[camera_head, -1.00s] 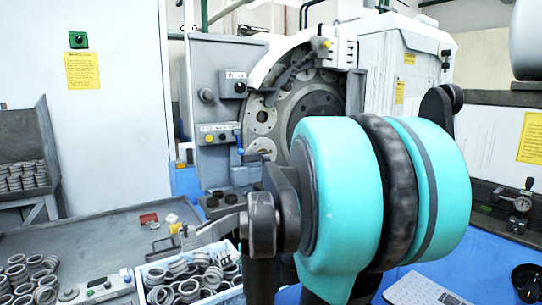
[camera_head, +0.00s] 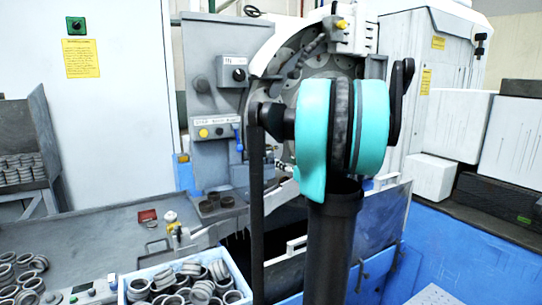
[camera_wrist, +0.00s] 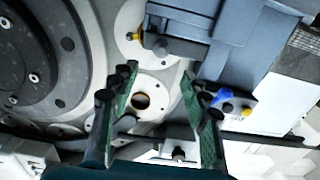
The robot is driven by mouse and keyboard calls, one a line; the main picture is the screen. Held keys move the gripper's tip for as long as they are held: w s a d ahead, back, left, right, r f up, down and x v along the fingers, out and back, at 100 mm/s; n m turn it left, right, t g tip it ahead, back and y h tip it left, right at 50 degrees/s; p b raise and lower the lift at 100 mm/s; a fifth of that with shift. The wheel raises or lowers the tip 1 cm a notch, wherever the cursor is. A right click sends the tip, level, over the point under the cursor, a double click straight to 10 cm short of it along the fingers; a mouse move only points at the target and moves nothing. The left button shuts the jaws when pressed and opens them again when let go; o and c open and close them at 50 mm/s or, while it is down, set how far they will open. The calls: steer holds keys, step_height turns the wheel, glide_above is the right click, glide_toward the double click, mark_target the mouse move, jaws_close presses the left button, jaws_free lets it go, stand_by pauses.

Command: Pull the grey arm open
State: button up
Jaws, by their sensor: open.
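The ring grinder has a large round plate (camera_head: 290,75), partly hidden by my arm in the head view. A slim dark grey arm (camera_head: 307,57) slants across the plate's upper part; I cannot tell for sure that it is the task's grey arm. My gripper (camera_wrist: 157,80) is open and empty in the wrist view, its green-padded fingers apart. The round plate (camera_wrist: 45,60) lies to its left. A blue handle (camera_wrist: 222,95) appears close by its right finger; contact cannot be told. In the head view my gripper is hidden behind my arm.
A control box (camera_head: 208,131) with a yellow button and blue lever is left of the plate, below another box (camera_head: 233,73). A bin of rings (camera_head: 130,280) stands in front on the grey table (camera_head: 110,225). White blocks (camera_head: 430,177) stand at right.

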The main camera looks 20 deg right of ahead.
mark_target(272, 155)
steer(key=w+a, duration=0.1)
steer(key=w, duration=0.7)
steer(key=w+a, duration=0.1)
steer(key=w, duration=0.3)
steer(key=shift+w+a, duration=0.3)
jaws_close()
